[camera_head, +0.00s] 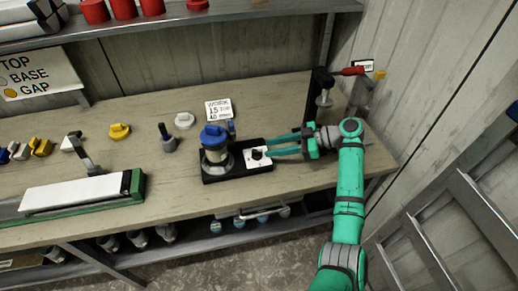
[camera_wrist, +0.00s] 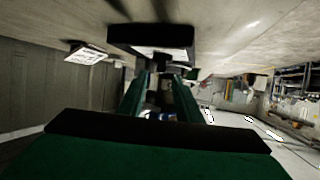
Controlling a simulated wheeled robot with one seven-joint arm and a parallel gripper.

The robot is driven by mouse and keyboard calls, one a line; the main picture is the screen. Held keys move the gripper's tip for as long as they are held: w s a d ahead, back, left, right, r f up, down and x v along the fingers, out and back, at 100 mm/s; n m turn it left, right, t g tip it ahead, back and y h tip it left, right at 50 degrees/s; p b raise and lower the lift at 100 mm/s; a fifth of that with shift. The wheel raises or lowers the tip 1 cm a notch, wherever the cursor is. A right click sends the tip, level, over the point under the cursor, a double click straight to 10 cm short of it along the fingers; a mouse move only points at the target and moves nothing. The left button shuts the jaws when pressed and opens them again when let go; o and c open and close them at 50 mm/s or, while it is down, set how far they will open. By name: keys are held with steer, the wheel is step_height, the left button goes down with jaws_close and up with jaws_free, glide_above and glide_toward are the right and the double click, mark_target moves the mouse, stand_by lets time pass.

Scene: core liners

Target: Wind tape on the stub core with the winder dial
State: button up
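The winder has a black base (camera_head: 237,171) on the bench. On its left part stands the stub core (camera_head: 216,154), pale and upright, with a blue cap (camera_head: 213,136) on top. On its right part is a white panel (camera_head: 265,163) with the small black winder dial (camera_head: 257,154). My gripper (camera_head: 273,147) reaches in from the right, its teal fingers pointing left at the dial, tips close beside it. In the wrist view a gap shows between the fingers (camera_wrist: 159,88), with dark shapes beyond it. I cannot tell whether the tips touch the dial.
A small card (camera_head: 218,109) stands behind the winder. A dark post with a red handle (camera_head: 352,71) rises at the right. A grey tool (camera_head: 168,139), a white part (camera_head: 184,120) and a yellow part (camera_head: 119,131) sit left. A long white-topped green fixture (camera_head: 80,195) lies front left.

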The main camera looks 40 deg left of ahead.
mark_target(259, 151)
steer(key=x, duration=0.6)
steer(key=shift+s+a, duration=0.25)
steer(key=shift+c, duration=0.7)
jaws_close()
